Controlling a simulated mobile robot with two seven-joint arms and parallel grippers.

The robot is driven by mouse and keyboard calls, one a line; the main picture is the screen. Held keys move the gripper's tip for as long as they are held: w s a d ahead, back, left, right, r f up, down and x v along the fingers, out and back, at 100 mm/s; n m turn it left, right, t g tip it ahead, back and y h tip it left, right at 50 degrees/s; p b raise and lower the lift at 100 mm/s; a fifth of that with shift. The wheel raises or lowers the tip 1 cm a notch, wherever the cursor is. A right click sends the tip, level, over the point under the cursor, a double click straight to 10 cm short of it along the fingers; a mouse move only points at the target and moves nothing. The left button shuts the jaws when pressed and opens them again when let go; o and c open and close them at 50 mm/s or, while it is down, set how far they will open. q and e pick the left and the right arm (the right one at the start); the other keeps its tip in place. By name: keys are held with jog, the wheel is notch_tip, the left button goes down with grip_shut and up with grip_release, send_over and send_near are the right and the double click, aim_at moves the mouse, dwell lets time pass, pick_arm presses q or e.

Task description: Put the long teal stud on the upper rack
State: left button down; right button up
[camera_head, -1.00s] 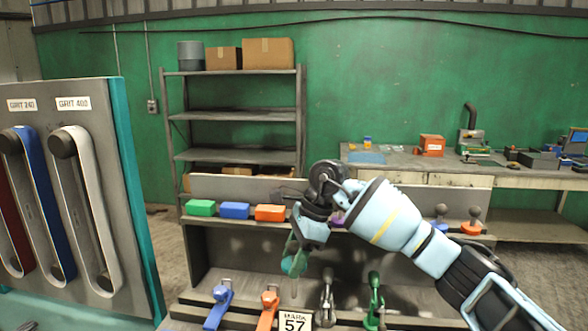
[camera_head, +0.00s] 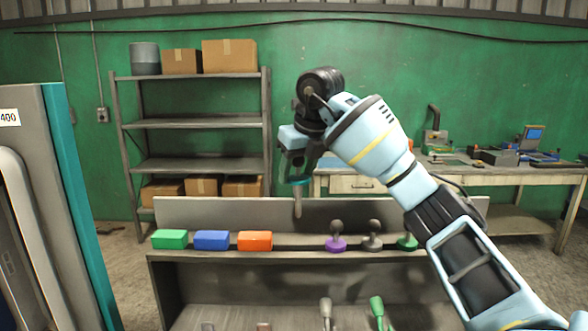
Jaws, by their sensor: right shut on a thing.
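My right gripper (camera_head: 301,166) is shut on the long teal stud (camera_head: 298,199), and the jaws are partly hidden by the wrist. The stud shows a teal collar with a grey shank hanging straight down. The upper rack (camera_head: 293,254) is a grey shelf with a back board and a dark slot along it. In the picture the stud's tip appears above the gap between an orange block (camera_head: 255,241) and a purple knobbed stud (camera_head: 336,243). The tip shows against the back board, apart from the slot. My left gripper is not in view.
Green (camera_head: 170,239) and blue (camera_head: 212,240) blocks sit left on the upper rack. Grey (camera_head: 373,241) and green (camera_head: 407,241) knobbed studs stand right. Several tools show below, including a green one (camera_head: 377,307). A grey panel with teal edge (camera_head: 75,200) stands at left.

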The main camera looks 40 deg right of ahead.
aim_at(300, 209)
jog(key=shift+s+f, duration=0.1)
jog(key=shift+f, duration=0.3)
notch_tip(300, 209, down, 5)
jog(key=shift+f, duration=0.1)
jog(key=shift+w, duration=0.25)
dwell(0.3)
